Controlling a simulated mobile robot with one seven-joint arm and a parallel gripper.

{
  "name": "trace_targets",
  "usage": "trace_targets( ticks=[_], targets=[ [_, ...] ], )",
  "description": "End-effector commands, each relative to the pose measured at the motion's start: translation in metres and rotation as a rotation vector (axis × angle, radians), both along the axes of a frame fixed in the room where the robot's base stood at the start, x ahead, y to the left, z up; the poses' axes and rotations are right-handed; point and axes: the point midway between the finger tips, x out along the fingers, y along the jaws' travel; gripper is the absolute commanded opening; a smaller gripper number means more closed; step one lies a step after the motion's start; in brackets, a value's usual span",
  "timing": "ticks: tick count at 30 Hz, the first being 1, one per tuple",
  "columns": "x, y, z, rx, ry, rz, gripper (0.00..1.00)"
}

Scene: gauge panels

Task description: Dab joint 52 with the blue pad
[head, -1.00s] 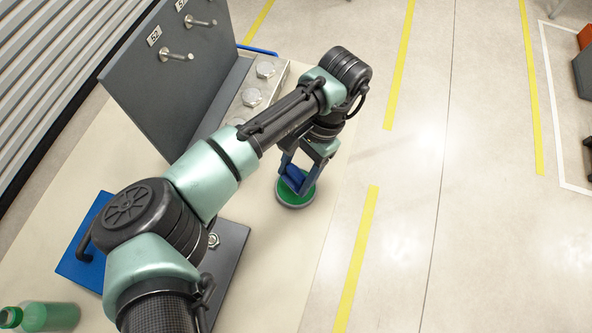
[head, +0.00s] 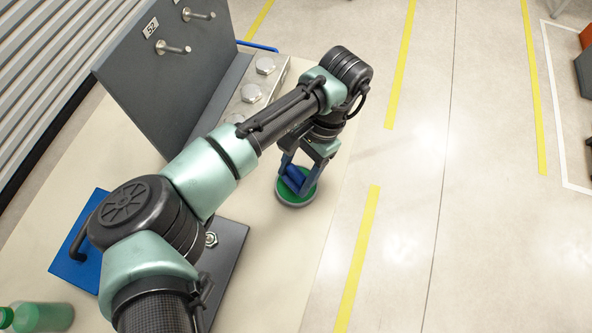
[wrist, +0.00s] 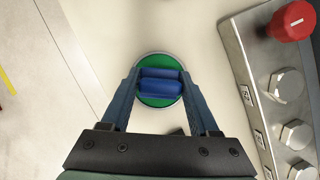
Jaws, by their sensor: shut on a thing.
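The blue pad (head: 296,178) is held between the fingers of my gripper (head: 301,176), which is shut on it. It also shows in the wrist view as a blue roll (wrist: 161,86) across the two fingers. Pad and fingertips are over a round dish with a green inside (head: 295,198); I cannot tell whether the pad touches the green. The joint labelled 52 is a metal peg (head: 174,48) with a round end, sticking out of the dark upright panel (head: 160,85) at the upper left, well apart from my gripper.
A second peg (head: 199,14) is above joint 52. A metal block with hex caps (head: 265,66) stands at the panel's foot; the wrist view shows its red knob (wrist: 291,20). A blue handled item (head: 75,262) and a green bottle (head: 42,317) are at lower left. The bench's right side is clear.

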Motion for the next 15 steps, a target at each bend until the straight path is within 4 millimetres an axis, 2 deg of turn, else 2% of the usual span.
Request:
trace_targets(
  ticks=[15],
  targets=[
    [0.0002,0.0000,-0.0064,0.000,0.000,0.000,0.17]
  ],
)
